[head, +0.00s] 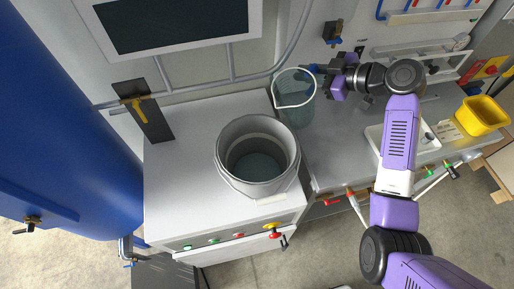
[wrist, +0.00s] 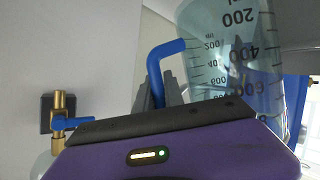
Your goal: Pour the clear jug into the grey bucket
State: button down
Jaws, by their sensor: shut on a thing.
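The clear jug (head: 296,108), with a white rim and a blue handle, is above the seam between the white cabinet and the grey bench. It looks roughly upright. My gripper (head: 322,75) is shut on its blue handle, on the jug's right side. In the wrist view the handle (wrist: 156,68) runs between my fingers, and the jug's wall (wrist: 225,50) shows upside-down volume marks. I cannot tell the liquid level in it. The grey bucket (head: 228,142) stands open on the cabinet, left of and nearer than the jug, apart from it. Its bottom looks blue-grey.
The white cabinet top (head: 180,180) is bare left of the bucket. A dark screen (head: 170,22) and pipes are behind it. A big blue tank (head: 60,120) stands at left. A white tray (head: 376,140) and a yellow bin (head: 484,116) are on the bench at right.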

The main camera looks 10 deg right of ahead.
aim_at(303, 95)
jog(key=shift+w+d+f+m+g+y+b, duration=0.2)
jog(key=shift+f+m+y+b, duration=0.2)
jog(key=shift+f+b, duration=0.9)
jog(key=shift+w+d+f+m+g+y+b, duration=0.15)
jog(key=shift+d+f+m+y+b, duration=0.45)
jog(key=shift+f, duration=1.25)
jog(key=shift+w+a+f+m+g+b, duration=0.15)
jog(key=shift+f+m+b, duration=0.05)
jog(key=shift+f+b, duration=1.2)
jog(key=shift+r+p, duration=1.45)
jog(key=shift+r, duration=0.9)
